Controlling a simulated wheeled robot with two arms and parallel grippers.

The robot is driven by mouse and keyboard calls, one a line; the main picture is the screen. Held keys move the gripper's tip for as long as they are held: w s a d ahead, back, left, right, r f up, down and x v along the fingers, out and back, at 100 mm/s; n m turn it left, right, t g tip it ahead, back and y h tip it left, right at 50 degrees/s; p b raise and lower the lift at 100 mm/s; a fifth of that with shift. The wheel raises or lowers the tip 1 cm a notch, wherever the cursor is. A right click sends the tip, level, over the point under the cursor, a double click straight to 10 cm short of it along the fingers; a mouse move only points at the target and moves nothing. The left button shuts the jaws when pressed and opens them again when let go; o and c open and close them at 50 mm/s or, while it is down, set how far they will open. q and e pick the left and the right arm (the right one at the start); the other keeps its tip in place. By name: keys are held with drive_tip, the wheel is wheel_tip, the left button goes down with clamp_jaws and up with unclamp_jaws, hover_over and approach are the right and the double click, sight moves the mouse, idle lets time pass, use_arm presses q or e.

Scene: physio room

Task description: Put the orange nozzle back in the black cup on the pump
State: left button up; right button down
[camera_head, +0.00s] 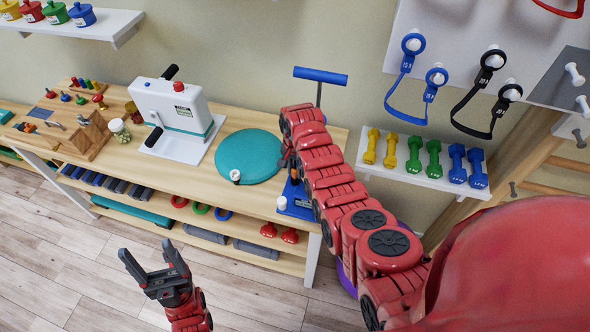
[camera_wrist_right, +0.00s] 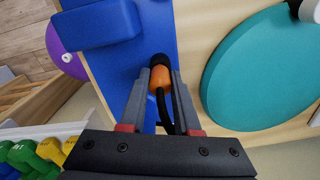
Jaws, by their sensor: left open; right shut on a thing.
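The pump has a blue T-handle (camera_head: 320,76) and a blue base (camera_head: 297,205) at the right end of the wooden bench; my right arm hides much of it. In the right wrist view my right gripper (camera_wrist_right: 161,76) is shut on the orange nozzle (camera_wrist_right: 160,80), with a black hose (camera_wrist_right: 164,112) running back between the fingers. A round black piece (camera_wrist_right: 160,60) meets the nozzle's far end, above the blue base; I cannot tell whether the nozzle sits inside it. My left gripper (camera_head: 146,250) is open and empty, in front of the bench.
A teal disc (camera_head: 249,157) lies close left of the pump, with a white-topped item (camera_head: 235,174) at its edge. A white machine (camera_head: 182,112) stands further left. A shelf of coloured dumbbells (camera_head: 414,157) is on the wall at right.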

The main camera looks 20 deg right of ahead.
drive_tip(key=shift+f+b, duration=0.35)
drive_tip(key=c, duration=0.5)
unclamp_jaws()
drive_tip(key=shift+c, duration=0.2)
drive_tip(key=shift+r, duration=0.15)
drive_tip(key=shift+r+p, duration=0.65)
drive_tip(key=shift+r, duration=0.35)
drive_tip(key=shift+r+p, duration=0.75)
drive_tip(key=shift+r, duration=1.6)
